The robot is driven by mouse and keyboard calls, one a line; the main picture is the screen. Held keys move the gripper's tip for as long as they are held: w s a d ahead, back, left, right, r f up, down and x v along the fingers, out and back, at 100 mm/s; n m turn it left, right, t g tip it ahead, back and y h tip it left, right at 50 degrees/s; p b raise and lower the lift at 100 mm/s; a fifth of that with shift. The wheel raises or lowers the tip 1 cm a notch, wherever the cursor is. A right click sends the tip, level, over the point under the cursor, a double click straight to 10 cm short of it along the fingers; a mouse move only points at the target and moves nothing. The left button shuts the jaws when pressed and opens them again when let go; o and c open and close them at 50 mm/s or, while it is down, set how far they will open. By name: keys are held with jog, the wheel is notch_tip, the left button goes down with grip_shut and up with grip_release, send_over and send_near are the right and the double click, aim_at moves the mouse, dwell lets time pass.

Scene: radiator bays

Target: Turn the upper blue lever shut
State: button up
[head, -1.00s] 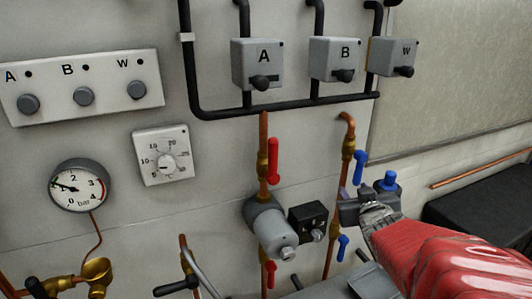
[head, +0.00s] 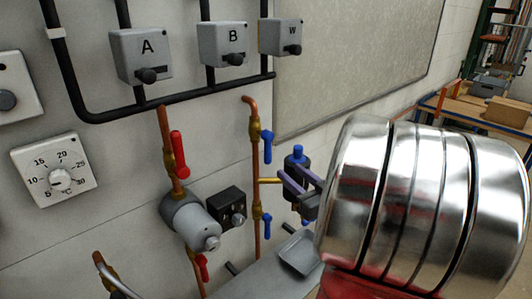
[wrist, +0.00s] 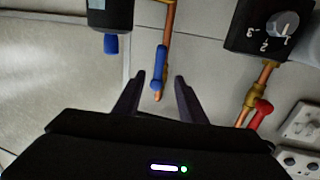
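The upper blue lever (head: 267,146) is on the right copper pipe (head: 255,190), its handle upright along the pipe. My gripper (head: 290,177) is open and empty, right of and below this lever in the head view, its fingers in front of the blue-capped dark cylinder. In the wrist view, which looks upside down, the upper blue lever (wrist: 160,68) appears in line with the gap between my two fingers (wrist: 157,82). No contact with it shows. The lower blue lever (head: 267,218) is further down the same pipe.
A red lever (head: 179,154) and a black dial box (head: 226,208) are to the left. Black pipes and boxes A (head: 148,50), B and W are above. A grey tray-like part (head: 300,255) is below.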

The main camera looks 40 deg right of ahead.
aim_at(270, 154)
jog(key=shift+w, duration=0.1)
jog(key=w, duration=0.4)
jog(key=w+d, duration=0.1)
jog(key=w, duration=0.4)
jog(key=w+d, duration=0.1)
jog(key=w, duration=0.3)
jog(key=shift+w+d, duration=0.15)
jog(key=shift+w, duration=0.1)
jog(key=shift+c, duration=0.5)
grip_shut()
jog(key=shift+d, duration=0.15)
